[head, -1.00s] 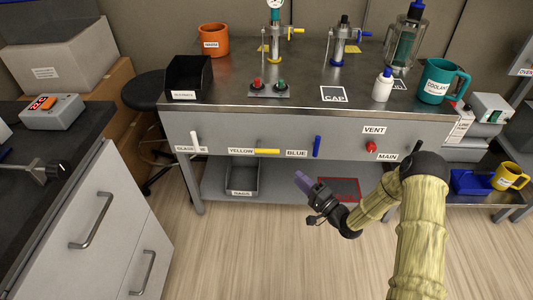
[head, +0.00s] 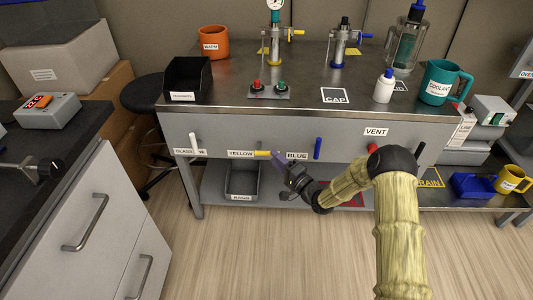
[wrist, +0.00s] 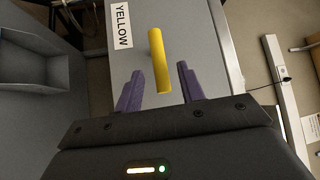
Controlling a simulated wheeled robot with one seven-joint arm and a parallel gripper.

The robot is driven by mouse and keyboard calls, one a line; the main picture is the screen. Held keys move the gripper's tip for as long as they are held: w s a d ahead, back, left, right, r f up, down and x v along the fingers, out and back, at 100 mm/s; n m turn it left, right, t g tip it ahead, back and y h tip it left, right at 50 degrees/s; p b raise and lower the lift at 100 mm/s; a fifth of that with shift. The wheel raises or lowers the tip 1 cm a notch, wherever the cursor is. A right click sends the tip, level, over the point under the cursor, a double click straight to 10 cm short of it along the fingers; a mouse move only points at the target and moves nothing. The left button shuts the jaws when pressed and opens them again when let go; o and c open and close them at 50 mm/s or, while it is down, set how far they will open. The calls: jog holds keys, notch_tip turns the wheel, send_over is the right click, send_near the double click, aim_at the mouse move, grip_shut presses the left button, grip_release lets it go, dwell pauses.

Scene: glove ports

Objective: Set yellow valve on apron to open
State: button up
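The yellow valve handle (head: 262,153) lies horizontal on the grey front apron of the bench, just right of the YELLOW label (head: 240,154). In the wrist view the yellow handle (wrist: 159,62) shows as a bar, with its near end between my fingers. My gripper (head: 279,160) is at the right end of the handle. In the wrist view the gripper (wrist: 160,74) is open, one purple finger on each side of the handle with gaps visible. I see no contact.
On the same apron are a white handle (head: 194,143) by the GLASS label and an upright blue handle (head: 317,148) to the right. A dark bin (head: 241,180) sits on the shelf below. The bench top (head: 230,85) carries mugs, buttons and glassware. The floor in front is clear.

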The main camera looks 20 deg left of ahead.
jog(key=b+x, duration=0.1)
jog(key=x, duration=0.4)
jog(key=shift+w+a, duration=0.15)
jog(key=shift+a, duration=0.1)
jog(key=shift+r, duration=0.1)
grip_shut()
